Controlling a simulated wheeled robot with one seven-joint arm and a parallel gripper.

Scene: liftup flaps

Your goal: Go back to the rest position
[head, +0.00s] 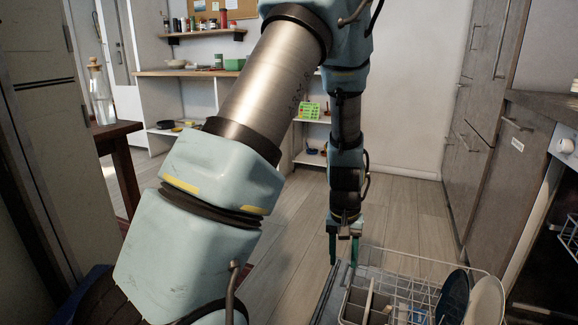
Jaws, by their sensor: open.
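My gripper (344,249) hangs pointing down near the middle of the head view, with its two green fingers apart and nothing seen between them. It is over the left edge of the dishwasher rack (405,273); whether it touches the rack cannot be told. My arm crosses the view from the lower left to the top and hides part of the room behind it.
The rack holds a dark blue plate (455,296) and a white plate (486,300) at right. Grey cabinets (489,150) line the right side. A bottle (100,95) stands on a wooden table (118,130) at left. Wooden floor (405,215) is clear behind the gripper.

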